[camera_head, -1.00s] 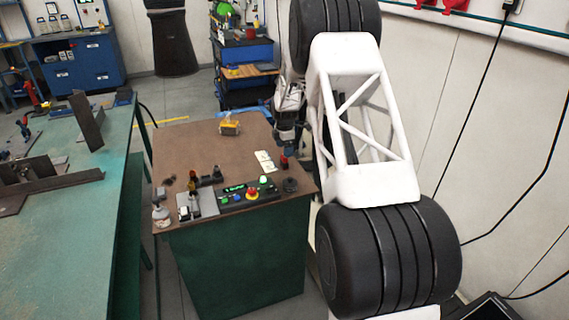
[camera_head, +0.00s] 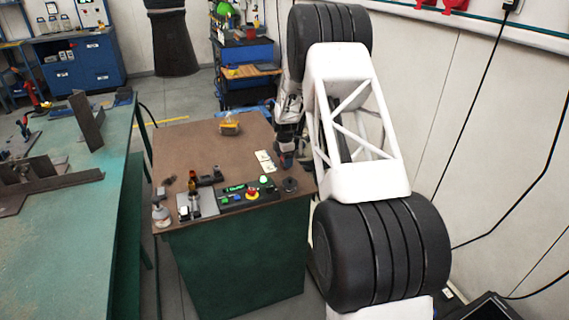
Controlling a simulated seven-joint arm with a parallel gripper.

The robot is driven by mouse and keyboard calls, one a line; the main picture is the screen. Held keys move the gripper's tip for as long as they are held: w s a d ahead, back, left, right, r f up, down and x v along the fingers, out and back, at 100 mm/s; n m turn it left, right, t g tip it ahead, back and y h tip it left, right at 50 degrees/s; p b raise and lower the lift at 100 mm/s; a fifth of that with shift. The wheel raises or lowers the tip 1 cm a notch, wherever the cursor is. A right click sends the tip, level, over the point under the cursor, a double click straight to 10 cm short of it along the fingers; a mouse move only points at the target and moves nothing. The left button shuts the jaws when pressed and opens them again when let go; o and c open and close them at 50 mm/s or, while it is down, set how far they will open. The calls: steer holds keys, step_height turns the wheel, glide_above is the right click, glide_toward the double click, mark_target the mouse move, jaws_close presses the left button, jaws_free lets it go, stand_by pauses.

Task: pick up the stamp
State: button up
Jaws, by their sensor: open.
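A small dark red and black upright object, which looks like the stamp (camera_head: 284,162), stands on the brown tabletop beside pale cards, near the right edge. It is small and partly hidden by my gripper, so its shape is not clear. My gripper (camera_head: 286,154) is open and points down right at the stamp. I cannot tell whether the fingers are around it or just above it.
Pale cards (camera_head: 265,160) lie left of the stamp and a black round item (camera_head: 290,185) in front. A yellow item (camera_head: 229,128) sits at the back. The table's middle is clear.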

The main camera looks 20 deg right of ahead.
steer(key=shift+f, duration=0.8)
steer(key=c, duration=1)
steer(key=shift+r, duration=5)
